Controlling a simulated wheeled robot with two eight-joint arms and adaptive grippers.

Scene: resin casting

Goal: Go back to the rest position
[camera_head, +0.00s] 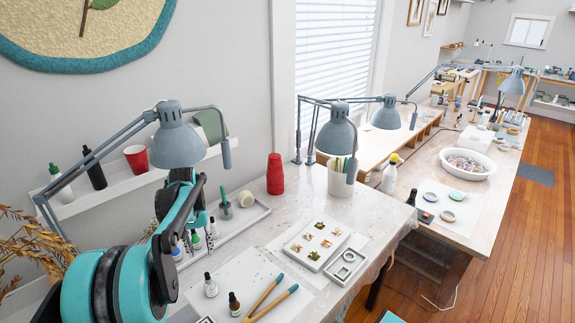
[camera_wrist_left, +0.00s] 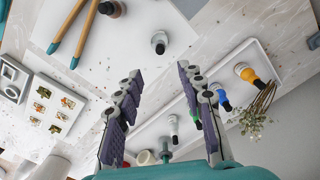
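My left arm comes in from the left of the head view and bends downward behind a lamp head. Its gripper (camera_head: 198,238) hangs over the white tray at the back of the worktop. In the left wrist view the two fingers of this gripper (camera_wrist_left: 155,88) are spread wide with nothing held between them. My right gripper is not in view.
A grey-blue desk lamp (camera_head: 177,142) stands close to my left arm. A wall shelf (camera_head: 115,187) lies behind the arm.

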